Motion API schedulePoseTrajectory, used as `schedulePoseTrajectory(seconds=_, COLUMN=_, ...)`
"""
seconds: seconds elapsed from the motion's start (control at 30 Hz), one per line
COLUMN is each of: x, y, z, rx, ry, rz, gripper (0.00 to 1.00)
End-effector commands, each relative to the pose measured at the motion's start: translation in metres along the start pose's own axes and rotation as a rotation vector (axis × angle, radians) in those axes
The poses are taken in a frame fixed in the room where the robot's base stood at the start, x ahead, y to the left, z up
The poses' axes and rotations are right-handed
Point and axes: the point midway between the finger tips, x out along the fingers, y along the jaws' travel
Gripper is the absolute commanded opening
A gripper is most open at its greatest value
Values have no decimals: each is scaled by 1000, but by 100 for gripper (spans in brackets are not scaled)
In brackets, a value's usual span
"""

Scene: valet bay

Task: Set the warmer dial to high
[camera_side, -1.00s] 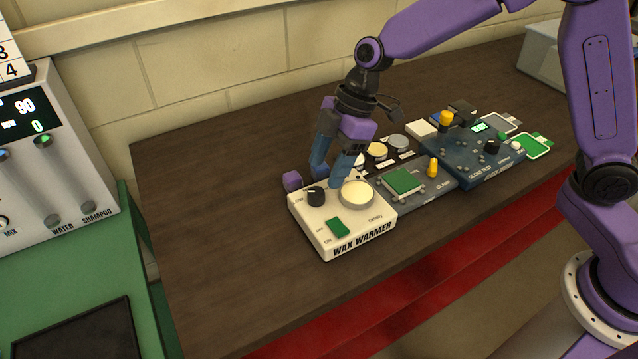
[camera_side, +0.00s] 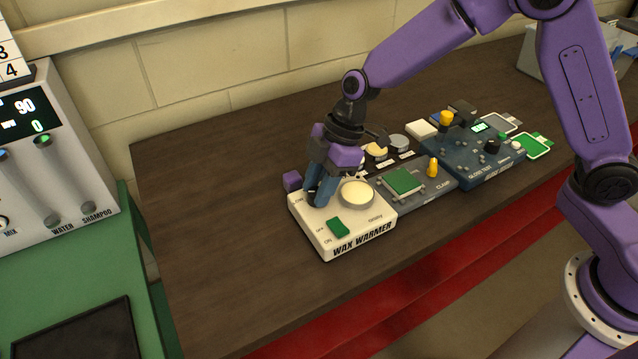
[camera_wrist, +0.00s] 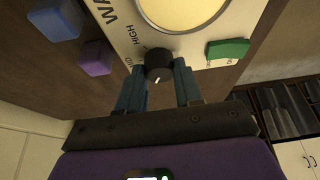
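The white wax warmer (camera_side: 305,222) sits on the bench with a round wax pot (camera_side: 357,194) and a green switch (camera_side: 338,227). Its black dial (camera_wrist: 158,65) shows in the wrist view, with a white pointer mark facing the gripper side, away from the HIGH label (camera_wrist: 124,31). In the side view my fingers hide the dial. My gripper (camera_side: 316,198) is low over it, and in the wrist view the two blue fingers (camera_wrist: 160,72) stand on either side of the dial. Whether they press on it I cannot tell.
A purple block (camera_side: 292,180) stands behind the warmer, and the wrist view shows a blue block (camera_wrist: 55,20) too. The bench's left part is clear.

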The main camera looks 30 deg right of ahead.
Motion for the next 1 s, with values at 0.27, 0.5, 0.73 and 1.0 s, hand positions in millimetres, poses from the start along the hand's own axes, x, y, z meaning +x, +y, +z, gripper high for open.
schedulePoseTrajectory(seconds=0.27, x=0, y=0, z=0, rx=36, ry=0, rz=15, gripper=4)
schedulePoseTrajectory(seconds=0.5, x=0, y=-2, z=0, rx=161, ry=-1, rz=68, gripper=4)
schedulePoseTrajectory(seconds=0.73, x=0, y=-3, z=-1, rx=348, ry=0, rz=146, gripper=4)
schedulePoseTrajectory(seconds=1.0, x=0, y=-4, z=-2, rx=539, ry=0, rz=226, gripper=4)
